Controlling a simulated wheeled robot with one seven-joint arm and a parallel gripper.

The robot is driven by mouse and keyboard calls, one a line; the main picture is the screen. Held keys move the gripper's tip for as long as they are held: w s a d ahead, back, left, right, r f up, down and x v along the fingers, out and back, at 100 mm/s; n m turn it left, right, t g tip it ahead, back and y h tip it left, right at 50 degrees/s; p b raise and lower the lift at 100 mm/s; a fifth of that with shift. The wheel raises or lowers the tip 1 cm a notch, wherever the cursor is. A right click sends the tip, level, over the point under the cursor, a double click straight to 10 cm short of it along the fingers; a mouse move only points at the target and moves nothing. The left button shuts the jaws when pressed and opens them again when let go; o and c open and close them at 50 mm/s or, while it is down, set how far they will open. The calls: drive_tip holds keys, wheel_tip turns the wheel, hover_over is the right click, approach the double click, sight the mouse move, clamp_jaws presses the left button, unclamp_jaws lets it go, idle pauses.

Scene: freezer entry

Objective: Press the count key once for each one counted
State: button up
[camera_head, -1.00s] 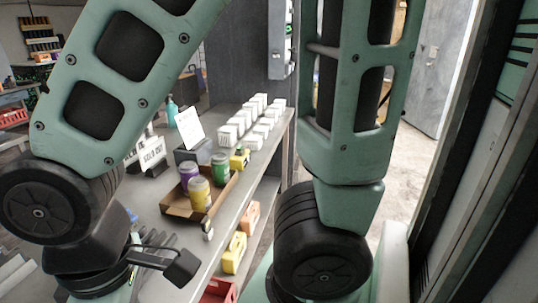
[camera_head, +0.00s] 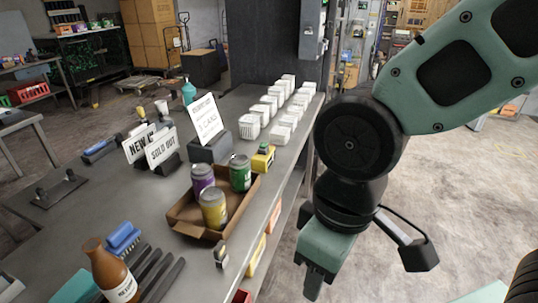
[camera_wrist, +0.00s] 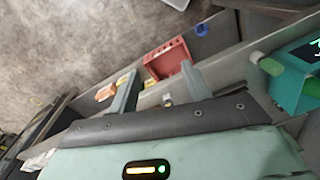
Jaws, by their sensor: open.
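No key marked for counting can be made out for certain. My gripper (camera_head: 318,282) points down beside the counter's right edge, apart from these things. In the wrist view its two fingers (camera_wrist: 158,90) are spread and empty.
The open cardboard tray (camera_head: 190,229) holds purple, yellow and green cans. A card stand (camera_head: 205,120), a "SOLD OUT" sign (camera_head: 162,147) and a brown bottle (camera_head: 112,272) stand on the counter. A red crate (camera_wrist: 168,60) shows in the wrist view.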

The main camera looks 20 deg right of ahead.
drive_tip(key=shift+d, duration=0.15)
clamp_jaws()
idle(1.9)
